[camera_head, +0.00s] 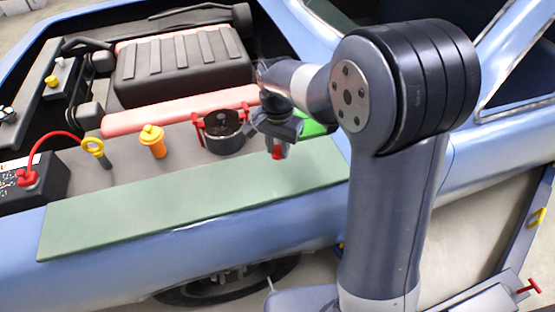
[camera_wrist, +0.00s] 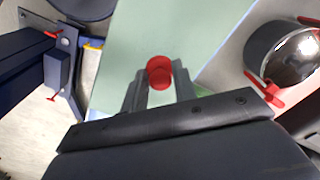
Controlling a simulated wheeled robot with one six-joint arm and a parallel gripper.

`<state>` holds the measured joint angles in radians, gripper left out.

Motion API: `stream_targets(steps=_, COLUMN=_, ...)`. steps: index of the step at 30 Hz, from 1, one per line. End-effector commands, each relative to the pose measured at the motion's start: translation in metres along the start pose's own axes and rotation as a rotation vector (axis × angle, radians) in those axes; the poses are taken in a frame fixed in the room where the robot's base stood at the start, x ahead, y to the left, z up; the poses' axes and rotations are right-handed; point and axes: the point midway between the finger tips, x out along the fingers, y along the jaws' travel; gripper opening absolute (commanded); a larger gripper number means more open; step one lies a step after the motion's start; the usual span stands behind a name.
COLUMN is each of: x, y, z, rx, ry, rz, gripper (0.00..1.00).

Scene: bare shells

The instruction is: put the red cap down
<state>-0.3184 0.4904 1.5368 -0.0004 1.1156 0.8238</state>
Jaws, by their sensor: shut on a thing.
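The red cap (camera_head: 277,153) is held between the fingertips of my gripper (camera_head: 279,146). In the wrist view the red cap (camera_wrist: 160,72) shows as a red round shape between the two fingers of my gripper (camera_wrist: 160,88). It is over the pale green mat (camera_head: 190,209), which lies along the car's blue fender. The mat (camera_wrist: 133,40) also fills the middle of the wrist view. I cannot tell whether the cap touches the mat.
An open dark pot with red clips (camera_head: 224,132) stands just left of my gripper. An orange cap (camera_head: 153,140), a yellow-ringed dipstick (camera_head: 97,150) and a battery (camera_head: 40,185) are further left. A bright green thing (camera_head: 312,127) is behind my gripper. The mat's left part is clear.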

Motion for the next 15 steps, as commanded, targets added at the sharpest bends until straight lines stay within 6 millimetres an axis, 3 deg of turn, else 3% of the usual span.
stream_targets(steps=15, x=0.061, y=0.0, z=0.0, rx=0.0, ry=0.0, rz=0.0, gripper=0.06)
